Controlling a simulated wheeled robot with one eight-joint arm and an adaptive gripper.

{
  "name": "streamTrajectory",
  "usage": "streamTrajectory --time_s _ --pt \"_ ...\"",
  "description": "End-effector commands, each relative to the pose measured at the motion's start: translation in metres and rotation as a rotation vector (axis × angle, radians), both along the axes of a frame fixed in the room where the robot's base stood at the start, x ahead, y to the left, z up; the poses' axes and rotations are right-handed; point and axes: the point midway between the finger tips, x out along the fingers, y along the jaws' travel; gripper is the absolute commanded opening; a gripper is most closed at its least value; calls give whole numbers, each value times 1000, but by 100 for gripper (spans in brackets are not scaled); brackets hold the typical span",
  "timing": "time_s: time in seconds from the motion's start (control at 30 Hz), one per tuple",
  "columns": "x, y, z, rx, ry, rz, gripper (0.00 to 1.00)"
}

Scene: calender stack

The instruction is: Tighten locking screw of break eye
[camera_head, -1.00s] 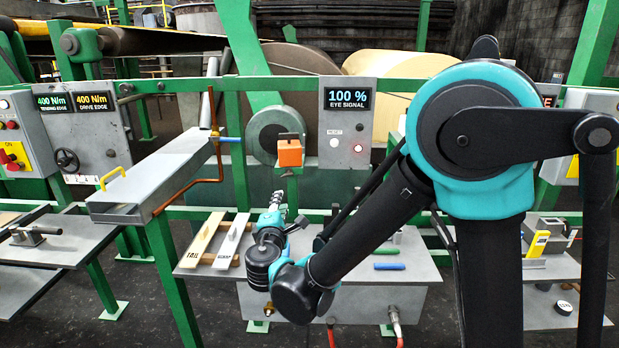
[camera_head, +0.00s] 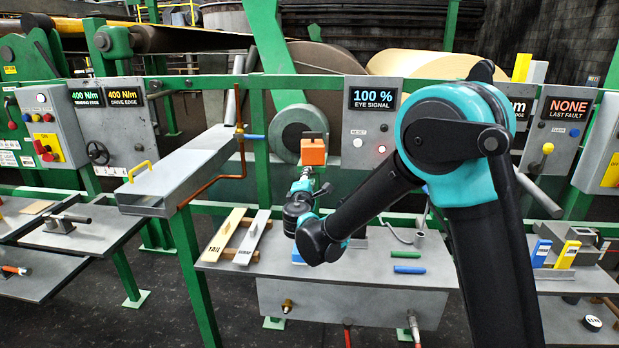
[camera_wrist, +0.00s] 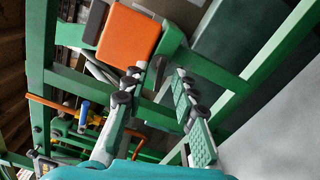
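The break eye, an orange box (camera_head: 313,151), is mounted on the green rail in front of a round grey-green hub. It also shows in the wrist view (camera_wrist: 128,42), beyond the fingertips and up to the left. My gripper (camera_head: 304,180) is just below the box in the head view, pointing up. In the wrist view my gripper (camera_wrist: 158,85) has its two fingers spread apart, with nothing held between them. I cannot make out the locking screw for certain. The eye signal display (camera_head: 374,99) reads 100 %.
A copper pipe (camera_head: 238,150) and grey box with yellow handle (camera_head: 180,170) are left. Below are a bench (camera_head: 345,272), labelled strips, and blue (camera_head: 410,269) and green (camera_head: 407,254) handles.

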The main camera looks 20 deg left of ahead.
Motion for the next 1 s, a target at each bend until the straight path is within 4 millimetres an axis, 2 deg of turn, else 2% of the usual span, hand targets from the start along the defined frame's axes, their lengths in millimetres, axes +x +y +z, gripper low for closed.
streamTrajectory --time_s 0.2,0.47,0.7,1.0 --pt "13 2 0 0 0 -2 28" --pt "13 3 0 0 0 -1 28" --pt "13 3 0 0 0 -1 0" --pt "13 3 0 5 2 -1 0"
